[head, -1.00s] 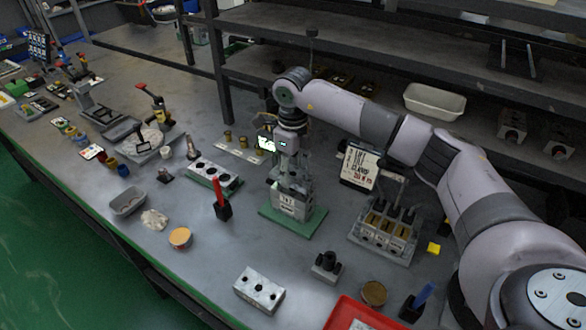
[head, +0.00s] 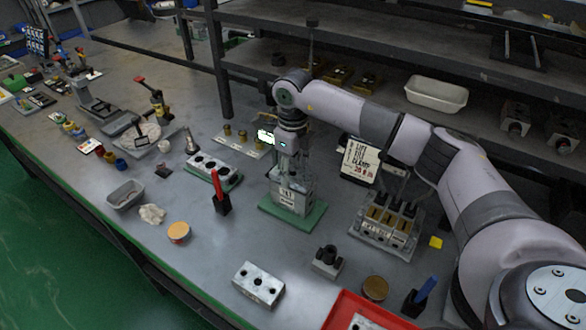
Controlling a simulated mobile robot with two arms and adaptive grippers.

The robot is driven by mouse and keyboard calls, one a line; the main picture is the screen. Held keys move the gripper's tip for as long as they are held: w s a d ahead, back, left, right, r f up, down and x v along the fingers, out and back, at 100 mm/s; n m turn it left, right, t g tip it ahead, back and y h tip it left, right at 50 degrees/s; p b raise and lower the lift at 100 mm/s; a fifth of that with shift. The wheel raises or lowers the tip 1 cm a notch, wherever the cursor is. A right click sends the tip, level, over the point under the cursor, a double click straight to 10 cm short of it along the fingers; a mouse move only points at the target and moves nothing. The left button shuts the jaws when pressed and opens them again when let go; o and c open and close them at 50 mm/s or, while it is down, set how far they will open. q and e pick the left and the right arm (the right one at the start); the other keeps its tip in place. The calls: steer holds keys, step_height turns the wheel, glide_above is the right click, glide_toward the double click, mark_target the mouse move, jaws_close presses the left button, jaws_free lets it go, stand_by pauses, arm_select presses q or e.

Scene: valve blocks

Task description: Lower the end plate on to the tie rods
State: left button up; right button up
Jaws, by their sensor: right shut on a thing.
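My right gripper (head: 291,176) points straight down over the valve block stack (head: 295,203), a grey metal block with a printed label. The stack stands on a green base plate (head: 272,209) in the middle of the bench. The gripper is shut on a grey piece at the top of the stack, which I take to be the end plate. The fingers and wrist hide most of this piece. I cannot make out the tie rods, or whether the plate touches the block below. My left gripper is not in view.
A holed metal block (head: 258,285) lies in front, near a red tray (head: 345,307). A dark fixture (head: 327,262) and a slotted rack (head: 387,225) stand to the right. A red-handled tool (head: 219,192) stands to the left. A shelf post (head: 219,65) rises behind.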

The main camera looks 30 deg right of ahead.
mark_target(293, 174)
steer(key=shift+f, duration=0.35)
steer(key=o, duration=1.5)
steer(key=shift+c, duration=0.2)
step_height(293, 174, up, 12)
steer(key=shift+f, duration=0.1)
